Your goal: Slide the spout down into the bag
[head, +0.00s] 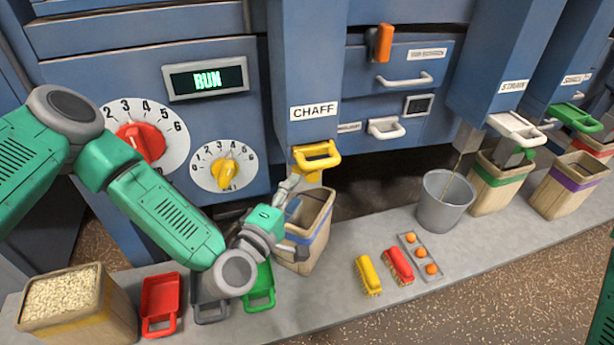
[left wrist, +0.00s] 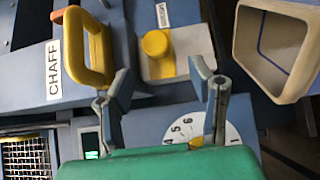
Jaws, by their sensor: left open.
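The blue spout marked CHAFF (head: 306,75) hangs above the bag in the head view, with a yellow handle (head: 317,157) on its lower front. That handle (left wrist: 92,50) is at the upper left in the left wrist view. The bag (head: 315,222), tan with a blue band, stands open on the ledge below the spout. Its open mouth (left wrist: 285,45) shows at the upper right in the left wrist view. My left gripper (head: 288,215) is open and empty, at the bag's left side and below the handle. Its two fingers (left wrist: 162,90) stand apart. My right gripper is not visible.
A grey bucket (head: 445,200) and other bags stand along the ledge to the right. A grain-filled box (head: 75,302) and a red scoop (head: 161,302) are at the left. The panel with dials (head: 225,167) stands behind my arm.

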